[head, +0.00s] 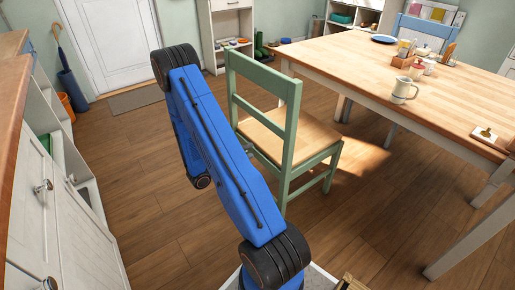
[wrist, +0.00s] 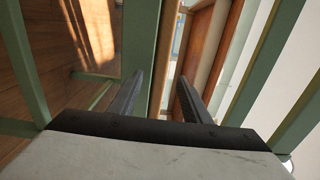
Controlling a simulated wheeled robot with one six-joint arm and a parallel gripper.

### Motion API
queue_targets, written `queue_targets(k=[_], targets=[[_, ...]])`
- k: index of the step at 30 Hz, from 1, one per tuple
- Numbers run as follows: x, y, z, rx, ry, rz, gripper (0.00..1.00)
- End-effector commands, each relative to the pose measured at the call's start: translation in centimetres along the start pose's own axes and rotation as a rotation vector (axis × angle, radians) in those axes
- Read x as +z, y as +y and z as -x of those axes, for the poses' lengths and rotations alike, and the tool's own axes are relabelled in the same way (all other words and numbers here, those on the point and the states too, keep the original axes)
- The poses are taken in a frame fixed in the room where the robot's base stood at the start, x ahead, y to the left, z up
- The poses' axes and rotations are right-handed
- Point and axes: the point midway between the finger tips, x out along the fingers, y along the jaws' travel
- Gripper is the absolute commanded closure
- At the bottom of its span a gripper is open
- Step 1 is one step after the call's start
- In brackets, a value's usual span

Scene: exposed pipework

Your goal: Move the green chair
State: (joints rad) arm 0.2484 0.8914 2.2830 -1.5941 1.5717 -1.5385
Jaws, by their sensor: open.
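The green chair (head: 262,74) stands upright on the wood floor beside the table in the head view. It has a green frame and a light wooden seat. My blue arm reaches down along its left side and hides part of it. In the wrist view, green bars of the chair (wrist: 151,45) fill much of the picture. My gripper (wrist: 160,76) is open there, with one dark finger on each side of a green bar. I cannot tell whether the fingers touch it. The gripper is mostly hidden behind my arm in the head view.
A wooden-topped table (head: 400,70) with mugs and dishes stands right of the chair. White cabinets (head: 65,220) line the left edge. A white door (head: 112,45) with a grey mat (head: 150,98) is at the back left. Open floor (head: 130,160) lies left of my arm.

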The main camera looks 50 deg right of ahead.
Motion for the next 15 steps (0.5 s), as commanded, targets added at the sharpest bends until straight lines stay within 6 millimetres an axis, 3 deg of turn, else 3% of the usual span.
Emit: queue_targets(k=[6,15], targets=[[-0.1,0.0,-4.2,0.000,0.003,0.000,0.56],[0.0,0.0,-7.2,0.000,0.001,-0.001,0.56]])
